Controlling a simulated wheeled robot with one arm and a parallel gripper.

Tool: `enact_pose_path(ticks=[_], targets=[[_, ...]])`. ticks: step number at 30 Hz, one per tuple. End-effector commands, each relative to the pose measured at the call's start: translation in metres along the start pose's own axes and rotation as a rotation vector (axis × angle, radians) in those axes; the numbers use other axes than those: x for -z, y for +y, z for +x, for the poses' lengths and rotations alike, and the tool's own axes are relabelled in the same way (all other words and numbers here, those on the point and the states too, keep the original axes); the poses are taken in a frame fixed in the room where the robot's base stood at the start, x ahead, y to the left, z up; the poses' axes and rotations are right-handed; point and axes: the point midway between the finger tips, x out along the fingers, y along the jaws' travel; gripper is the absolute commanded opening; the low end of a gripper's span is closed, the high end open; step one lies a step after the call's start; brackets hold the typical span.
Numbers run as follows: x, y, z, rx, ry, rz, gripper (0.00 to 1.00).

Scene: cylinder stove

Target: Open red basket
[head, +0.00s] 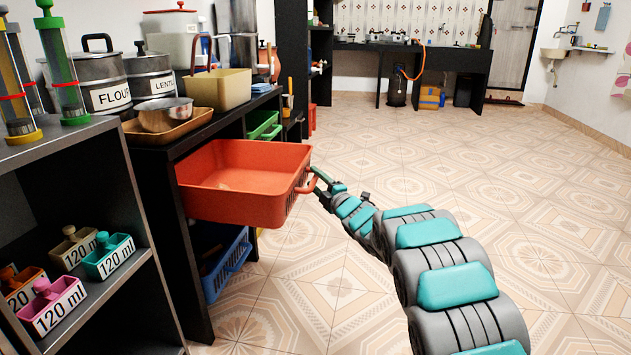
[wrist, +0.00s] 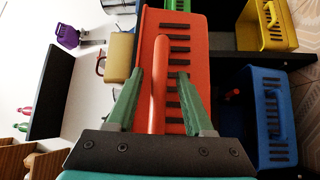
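The red basket (head: 238,202) sticks well out from the front of the dark shelf, under the countertop. Its rounded red handle (head: 307,181) is on the front, on the right in the head view. My gripper (head: 320,177) is at this handle. In the wrist view, the handle (wrist: 158,85) lies between the two green fingers of my gripper (wrist: 160,78), with a visible gap on each side. The fingers are apart and not closed on it. The slotted basket front (wrist: 183,60) is behind them.
A blue basket (head: 226,265) sits below the red one, also sticking out. Green baskets (head: 263,124) are farther along the shelf. A yellow basket (wrist: 270,22) shows in the wrist view. The tiled floor (head: 450,165) to the right is clear.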

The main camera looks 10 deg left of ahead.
Motion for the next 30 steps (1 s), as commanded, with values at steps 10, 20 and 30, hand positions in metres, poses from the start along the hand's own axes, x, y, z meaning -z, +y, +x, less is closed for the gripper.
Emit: enact_pose_path(ticks=[10,20,30], targets=[[0.000,0.000,-0.003,0.001,0.001,0.000,0.52],[0.000,0.002,-0.036,0.001,0.000,-0.001,0.52],[-0.001,0.001,-0.076,0.000,-0.002,-0.001,0.52]])
